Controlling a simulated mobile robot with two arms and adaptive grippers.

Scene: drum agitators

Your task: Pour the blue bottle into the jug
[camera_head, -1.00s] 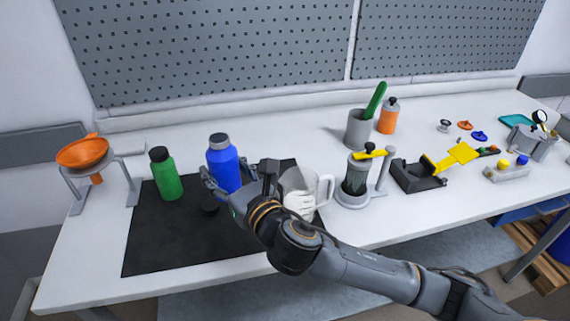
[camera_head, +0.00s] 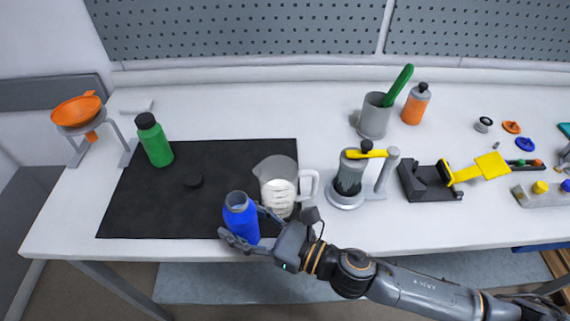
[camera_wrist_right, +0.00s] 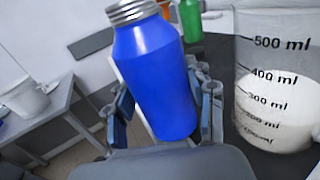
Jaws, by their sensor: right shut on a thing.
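The blue bottle (camera_head: 241,222) is in my right gripper (camera_head: 240,238), near the front edge of the table. It is close to upright, and its grey neck (camera_head: 236,198) has no cap on it. In the right wrist view the bottle (camera_wrist_right: 155,80) sits between the two fingers, with its silver threaded neck at the top. The clear jug (camera_head: 275,183) stands just behind and to the right of the bottle, its handle to the right. My left gripper is out of view.
A green bottle (camera_head: 154,142) and an orange funnel on a stand (camera_head: 77,110) are at the left. A grey press-like device (camera_head: 349,178) stands right of the jug. The mat's left half is mostly clear.

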